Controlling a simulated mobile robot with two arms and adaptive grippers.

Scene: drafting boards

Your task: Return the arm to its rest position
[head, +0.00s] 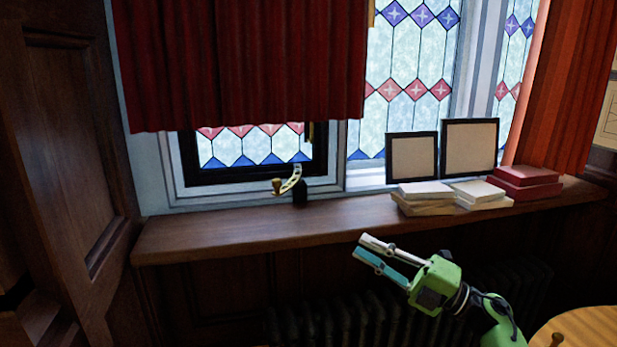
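My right gripper (368,249) is in the head view, in front of the wooden window sill and below its front edge. Its green arm comes in from the lower right. The two fingers, one white and one teal, point to the upper left. There is a narrow gap between the fingers, and I see nothing held between them. The arm's elbow and base lie outside the picture. My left gripper does not show.
A dark radiator (335,318) stands below. A round wooden table (585,328) is at lower right. Red curtains hang above.

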